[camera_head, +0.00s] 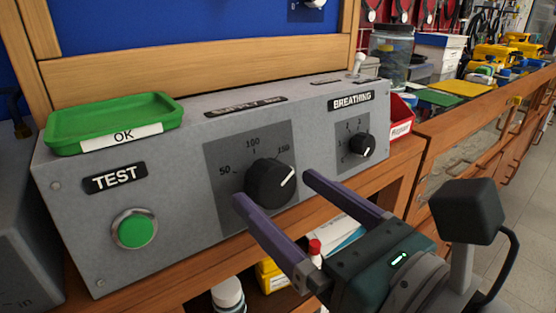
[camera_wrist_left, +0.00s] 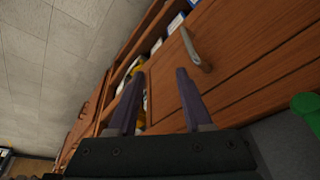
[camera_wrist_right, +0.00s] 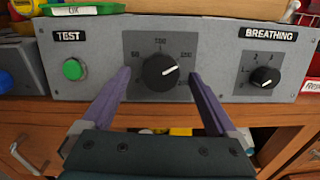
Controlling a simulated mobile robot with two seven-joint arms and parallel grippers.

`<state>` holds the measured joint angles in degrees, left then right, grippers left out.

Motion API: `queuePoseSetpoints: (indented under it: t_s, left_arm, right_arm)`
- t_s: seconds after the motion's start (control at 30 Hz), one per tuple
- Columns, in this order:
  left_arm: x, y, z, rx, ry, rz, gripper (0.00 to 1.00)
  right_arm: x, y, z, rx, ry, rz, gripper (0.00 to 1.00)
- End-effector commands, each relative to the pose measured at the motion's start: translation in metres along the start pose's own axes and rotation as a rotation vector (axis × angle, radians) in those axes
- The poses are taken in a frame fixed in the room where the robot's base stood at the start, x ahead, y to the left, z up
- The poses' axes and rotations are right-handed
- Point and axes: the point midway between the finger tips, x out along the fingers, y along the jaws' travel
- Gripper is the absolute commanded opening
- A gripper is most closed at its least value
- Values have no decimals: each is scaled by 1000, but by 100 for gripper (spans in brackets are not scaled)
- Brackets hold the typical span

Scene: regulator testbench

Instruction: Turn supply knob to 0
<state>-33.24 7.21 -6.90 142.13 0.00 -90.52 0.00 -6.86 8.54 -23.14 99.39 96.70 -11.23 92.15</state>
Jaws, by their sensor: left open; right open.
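The supply knob (camera_head: 270,184) is a round black dial on a dark grey scale plate of the grey test box. Its white pointer line aims up and right, near the 150 mark. My right gripper (camera_head: 273,187) is open and empty, its two purple fingers spread toward the knob. In the right wrist view the knob (camera_wrist_right: 160,71) shows between the fingertips, with a gap on both sides. I cannot tell whether the tips reach past the knob's face. My left gripper (camera_wrist_left: 159,73) is open and empty, facing wooden drawers, away from the box.
On the box front are a green TEST button (camera_head: 134,230) and a smaller BREATHING knob (camera_head: 362,146). A green OK tray (camera_head: 115,122) sits on top. A red bin (camera_head: 401,117) stands at the box's right end. A shelf with bottles lies below.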

Motion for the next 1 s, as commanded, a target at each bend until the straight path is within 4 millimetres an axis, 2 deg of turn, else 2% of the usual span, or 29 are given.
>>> queuePoseSetpoints:
  t_s: [0.1,0.2,0.47,1.0]
  left_arm:
    - [0,0,0,-2,1,1,50]
    - [0,1,0,-4,1,3,50]
    - [0,3,-1,-10,2,8,50]
    - [0,1,0,-6,1,4,50]
  right_arm:
    - [14,0,0,0,-1,-1,94]
    - [19,0,0,-1,0,-1,94]
    - [20,0,0,-1,0,-1,94]
    - [19,0,-1,-1,0,0,34]
